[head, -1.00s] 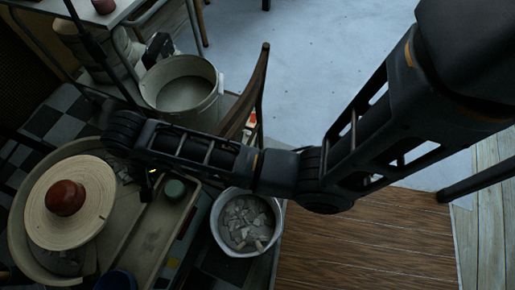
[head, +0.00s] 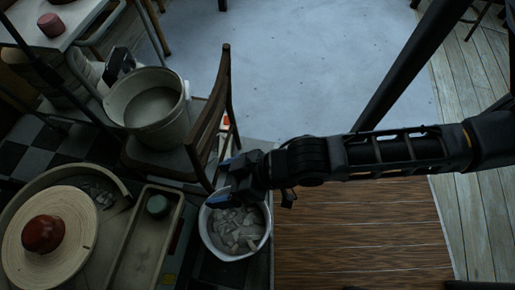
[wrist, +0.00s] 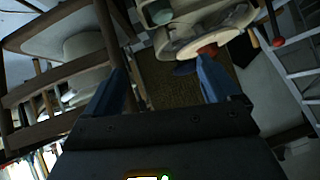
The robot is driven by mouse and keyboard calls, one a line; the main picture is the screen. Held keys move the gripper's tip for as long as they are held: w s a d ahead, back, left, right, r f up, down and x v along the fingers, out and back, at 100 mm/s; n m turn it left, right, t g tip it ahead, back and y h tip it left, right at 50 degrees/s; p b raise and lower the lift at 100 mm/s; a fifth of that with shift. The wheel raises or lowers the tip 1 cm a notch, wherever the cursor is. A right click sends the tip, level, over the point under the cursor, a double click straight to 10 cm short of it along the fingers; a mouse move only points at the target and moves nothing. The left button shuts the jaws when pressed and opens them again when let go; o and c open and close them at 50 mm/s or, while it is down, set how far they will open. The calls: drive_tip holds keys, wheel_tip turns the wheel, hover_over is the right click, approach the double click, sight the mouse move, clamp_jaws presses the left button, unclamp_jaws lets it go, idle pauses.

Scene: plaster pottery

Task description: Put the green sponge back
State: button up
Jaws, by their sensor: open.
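A small round green thing, which looks like the green sponge (head: 158,205), sits in the upper end of a long shallow tray (head: 118,270) beside the pottery wheel. A greenish round thing, probably the same sponge (wrist: 160,14), shows at the top of the wrist view. My gripper (head: 217,183) has blue fingertips and is over the upper left edge of the white bucket, right of the tray and sponge. In the wrist view my gripper (wrist: 162,75) is open, with nothing seen between its fingers.
The white bucket (head: 207,236) holds grey chunks. The pottery wheel (head: 20,240) carries a red-brown round pot (head: 43,234). A wooden chair (head: 212,110) and a large pale bucket (head: 180,120) stand behind. Open grey floor (head: 300,70) lies at the back.

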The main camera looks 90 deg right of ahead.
drive_tip(key=s+a+r+n+t, duration=0.1)
drive_tip(key=s+r+n+t, duration=0.2)
drive_tip(key=s+r, duration=0.4)
wheel_tip(320, 180, up, 10)
drive_tip(key=shift+s+f+t, duration=0.1)
drive_tip(key=shift+s+t, duration=0.2)
drive_tip(key=shift+t, duration=0.6)
idle(0.4)
